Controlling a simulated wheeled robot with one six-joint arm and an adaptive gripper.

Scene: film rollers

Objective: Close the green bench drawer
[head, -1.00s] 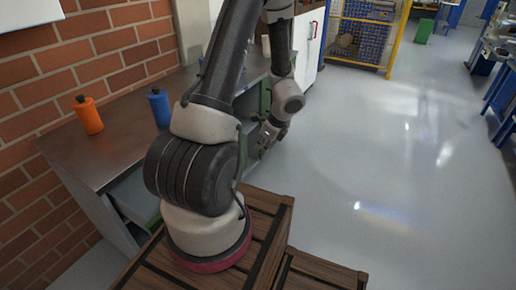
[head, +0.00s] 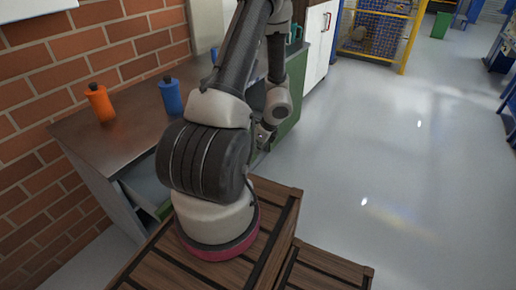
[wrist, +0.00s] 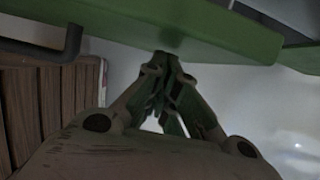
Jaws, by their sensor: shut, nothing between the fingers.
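The green drawer front (wrist: 215,32) crosses the top of the wrist view, with a dark bar handle (wrist: 45,47) at its left. In the head view, a green panel (head: 291,112) shows at the bench's right end, beside my arm, which hides part of it. My gripper (wrist: 163,66) is shut and empty. Its fingertips are right at the lower edge of the green front in the wrist view; I cannot tell whether they touch it. In the head view my gripper (head: 263,136) is low beside the bench, partly hidden by my arm.
The bench top (head: 125,140) holds an orange bottle (head: 100,103) and a blue bottle (head: 171,96) beside a brick wall. Wooden slatted crates (head: 280,235) are below my arm base. Open grey floor (head: 400,170) lies to the right. A yellow-framed cage (head: 375,35) stands behind.

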